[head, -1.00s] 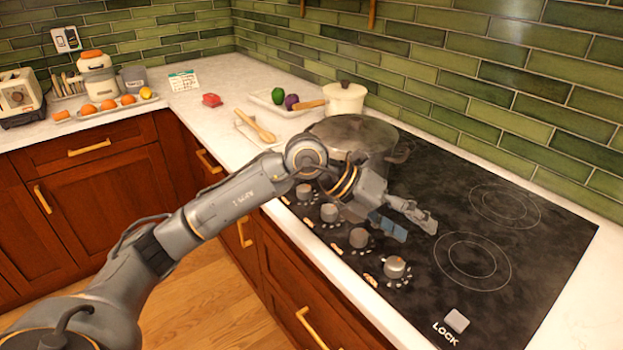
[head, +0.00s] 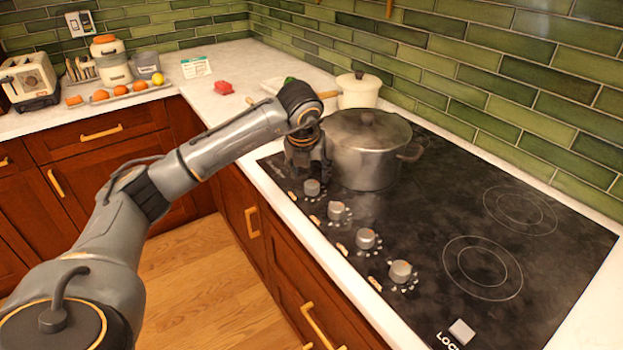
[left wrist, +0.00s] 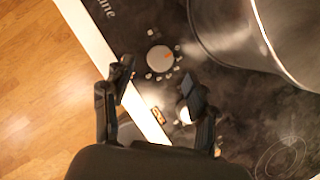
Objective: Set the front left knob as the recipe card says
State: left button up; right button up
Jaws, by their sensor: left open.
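Several grey knobs stand in a row along the front edge of the black hob (head: 440,215): the leftmost knob (head: 312,187), then a second (head: 336,210), a third (head: 365,238) and the rightmost one (head: 400,271). My left gripper (head: 308,172) points down, open and empty, close above the leftmost knob.
A lidded steel pot (head: 372,160) stands on the hob right beside my left gripper, with light steam. A cream pot (head: 359,92) is behind it. A lock button (head: 462,330) is at the hob's near right corner. The hob's right half is clear.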

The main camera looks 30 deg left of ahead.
aim_at(311, 184)
pick_arm(q)
jog(key=x, duration=0.5)
jog(key=shift+d+r, duration=0.1)
jog(key=c, duration=1.1)
jog(key=shift+c, duration=0.2)
